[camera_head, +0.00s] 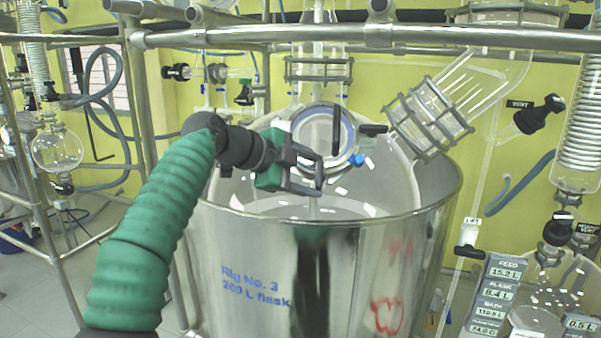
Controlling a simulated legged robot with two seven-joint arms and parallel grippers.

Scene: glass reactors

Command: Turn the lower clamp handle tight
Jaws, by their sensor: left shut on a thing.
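My left gripper (318,172), on a green sleeved arm from the left, is at the round flange (350,135) of the glass vessel, just above the steel bath's rim. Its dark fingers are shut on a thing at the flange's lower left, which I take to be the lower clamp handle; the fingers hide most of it. A dark upright bar (337,128) crosses the flange. How tight the clamp is cannot be seen. My right gripper is out of view.
The large steel bath (365,260), marked "Rig No. 3", stands directly below. A steel rail (270,35) runs across above. A caged glass port (428,118) slants at the right of the flange. A readout panel (494,290) and more glassware stand at the lower right.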

